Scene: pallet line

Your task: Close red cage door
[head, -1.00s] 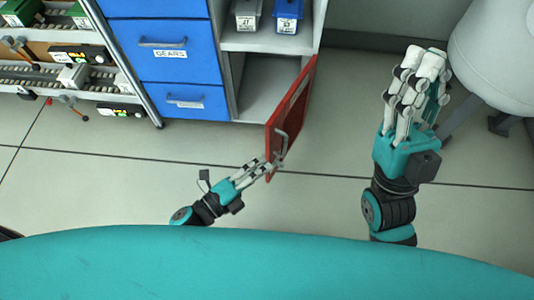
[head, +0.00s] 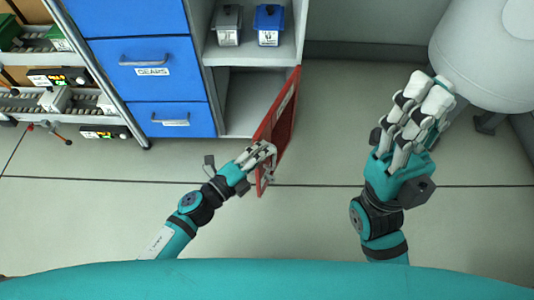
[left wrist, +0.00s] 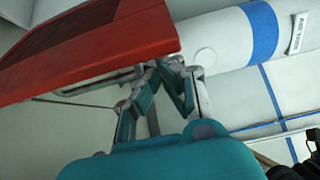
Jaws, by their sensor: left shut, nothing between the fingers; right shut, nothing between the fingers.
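The red cage door (head: 279,122) stands open, swung out from the lower right side of the cabinet (head: 244,96). My left gripper (head: 265,152) is at the lower outer part of the door, by its handle. Its fingers are shut and hide part of the door's edge. In the left wrist view the red door (left wrist: 85,45) fills the upper left, with a grey handle under it close to the fingertips (left wrist: 172,65). I cannot tell whether they touch. My right gripper (head: 425,88) is shut and empty, well to the right of the door.
Blue drawers (head: 150,70) stand left of the open compartment. A grey bin (head: 228,25) and a blue bin (head: 269,24) sit on the shelf above. A large white rounded tank (head: 487,55) is at the upper right. The floor (head: 315,215) between my arms is clear.

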